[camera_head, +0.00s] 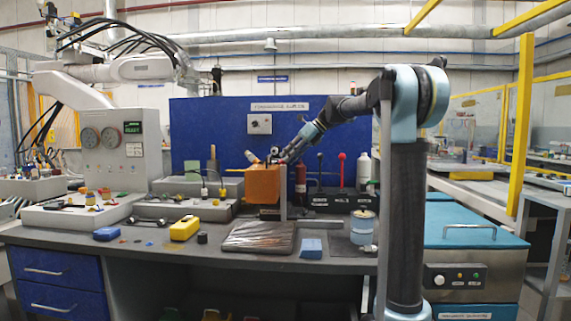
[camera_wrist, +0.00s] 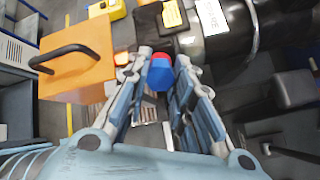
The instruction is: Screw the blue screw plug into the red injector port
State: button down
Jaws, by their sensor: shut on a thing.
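My gripper (camera_wrist: 164,58) has its two fingers on either side of the blue screw plug (camera_wrist: 160,77), shut on it near the fingertips. A red round part (camera_wrist: 163,58), which looks like the red injector port, lies directly beyond the plug and seems to touch it. I cannot tell whether the plug is in it or only against it. In the head view my gripper (camera_head: 276,157) is just above the right side of an orange box; the plug and port cannot be made out there.
The orange box (camera_wrist: 72,52) with a black handle is left of my fingers, close by. A black cylinder (camera_wrist: 222,40) with a white label lies to the right. In the head view, a brown board (camera_head: 258,238), blue block (camera_head: 311,248) and yellow case (camera_head: 185,228) lie on the bench.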

jog(key=m, duration=0.9)
jog(key=shift+f, duration=0.1)
jog(key=c, duration=1.5)
grip_release()
jog(key=shift+o, duration=0.7)
jog(key=o, duration=0.4)
jog(key=shift+o, duration=0.2)
